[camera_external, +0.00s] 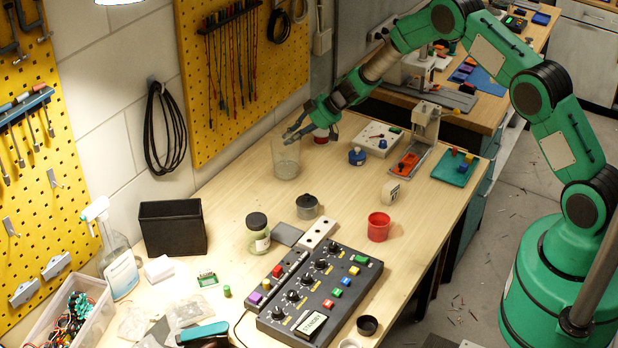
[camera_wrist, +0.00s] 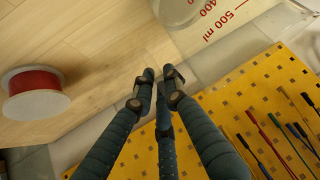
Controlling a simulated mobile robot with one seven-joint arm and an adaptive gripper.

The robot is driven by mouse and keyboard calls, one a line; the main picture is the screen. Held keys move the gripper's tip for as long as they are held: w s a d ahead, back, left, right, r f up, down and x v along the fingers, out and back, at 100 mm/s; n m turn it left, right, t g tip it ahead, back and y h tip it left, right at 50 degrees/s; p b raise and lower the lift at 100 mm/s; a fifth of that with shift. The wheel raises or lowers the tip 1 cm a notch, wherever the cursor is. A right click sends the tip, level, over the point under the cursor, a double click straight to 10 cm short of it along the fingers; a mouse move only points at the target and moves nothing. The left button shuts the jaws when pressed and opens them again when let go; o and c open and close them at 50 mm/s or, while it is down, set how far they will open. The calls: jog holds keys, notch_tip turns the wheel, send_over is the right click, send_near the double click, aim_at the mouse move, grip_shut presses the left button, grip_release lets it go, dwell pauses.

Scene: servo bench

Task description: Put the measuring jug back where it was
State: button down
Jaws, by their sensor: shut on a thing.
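The measuring jug (camera_external: 285,160) is clear and stands upright at the back of the bench, near the yellow pegboard. I cannot tell whether its base touches the bench. In the wrist view its red scale marks (camera_wrist: 222,24) show at the top, beyond my fingers. My gripper (camera_external: 292,134) is at the jug's upper rim, shut on it, with the arm reaching in from the right. In the wrist view my gripper (camera_wrist: 160,85) has its fingers close together; the clear wall between them is hard to make out.
A red and white spool (camera_wrist: 35,92) sits close to the gripper. A blue bottle (camera_external: 357,156), a white panel (camera_external: 377,135) and a red cup (camera_external: 379,226) stand to the right. A lidded jar (camera_external: 258,234) and control box (camera_external: 322,290) are nearer. Bench left of the jug is clear.

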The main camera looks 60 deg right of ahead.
jog(key=c, duration=1.8)
grip_release()
jog(key=shift+f, duration=0.1)
jog(key=shift+o, duration=0.2)
jog(key=v, duration=1.2)
jog(key=shift+p, duration=0.4)
jog(key=shift+a, duration=0.1)
